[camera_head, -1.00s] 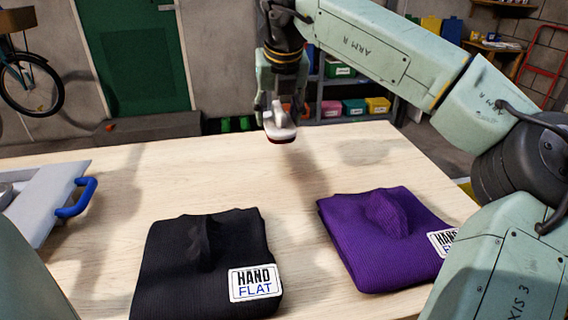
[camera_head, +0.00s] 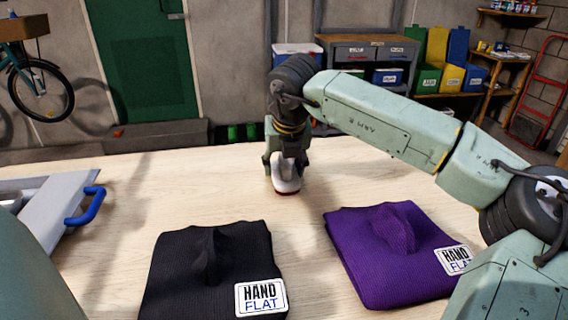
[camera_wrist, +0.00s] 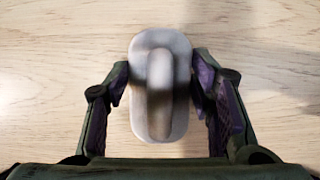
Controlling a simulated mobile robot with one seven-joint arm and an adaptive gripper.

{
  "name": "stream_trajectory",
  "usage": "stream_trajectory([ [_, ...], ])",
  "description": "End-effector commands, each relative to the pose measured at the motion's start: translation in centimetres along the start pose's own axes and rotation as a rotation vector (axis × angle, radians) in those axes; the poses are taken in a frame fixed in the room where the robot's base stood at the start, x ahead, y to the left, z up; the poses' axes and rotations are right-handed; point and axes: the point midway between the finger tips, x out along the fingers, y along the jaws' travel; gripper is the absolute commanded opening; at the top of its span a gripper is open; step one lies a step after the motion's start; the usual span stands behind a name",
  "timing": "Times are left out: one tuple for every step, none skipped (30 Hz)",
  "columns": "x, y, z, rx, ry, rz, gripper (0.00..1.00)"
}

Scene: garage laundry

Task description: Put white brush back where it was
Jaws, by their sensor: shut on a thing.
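The white brush (camera_head: 287,186) is at my gripper's tips over the far middle part of the wooden table. It has a pale rounded body and a dark red underside. In the wrist view the brush (camera_wrist: 160,118) lies between the two fingers, its raised handle running lengthwise. My gripper (camera_head: 286,170) points down and is shut on the brush; it also shows in the wrist view (camera_wrist: 161,90). The brush is at or just above the tabletop; I cannot tell whether it touches.
A folded black garment (camera_head: 205,270) and a folded purple garment (camera_head: 385,265), each with a label, lie on the near part of the table (camera_head: 150,190). A grey board with a blue handle (camera_head: 86,206) is at left. The tabletop around the brush is clear.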

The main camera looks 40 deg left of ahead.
Motion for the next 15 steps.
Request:
stream_trajectory([
  [-0.03, 0.00, 0.02, 0.000, 0.000, 0.000, 0.27],
  [-0.03, 0.00, 0.02, 0.000, 0.000, 0.000, 0.27],
  [0.03, 0.00, -0.01, 0.000, 0.000, 0.000, 0.27],
  [0.12, 0.00, -0.05, 0.000, 0.000, 0.000, 0.27],
  [0.24, 0.00, -0.10, 0.000, 0.000, 0.000, 0.27],
  [0.37, 0.00, -0.16, 0.000, 0.000, 0.000, 0.27],
  [0.45, 0.00, -0.19, 0.000, 0.000, 0.000, 0.27],
  [0.29, 0.00, -0.12, 0.000, 0.000, 0.000, 0.52],
  [0.26, 0.00, -0.12, 0.000, 0.001, 0.000, 0.54],
  [0.26, 0.00, -0.12, 0.000, 0.001, 0.000, 0.56],
  [0.26, 0.00, -0.12, 0.000, 0.001, 0.000, 0.58],
  [0.25, 0.00, -0.12, 0.000, 0.001, 0.000, 0.61],
  [0.25, 0.00, -0.12, 0.000, 0.001, 0.000, 0.63],
  [0.25, 0.00, -0.12, 0.000, 0.001, 0.000, 0.65],
  [0.25, 0.00, -0.11, 0.000, 0.001, 0.000, 0.68],
])
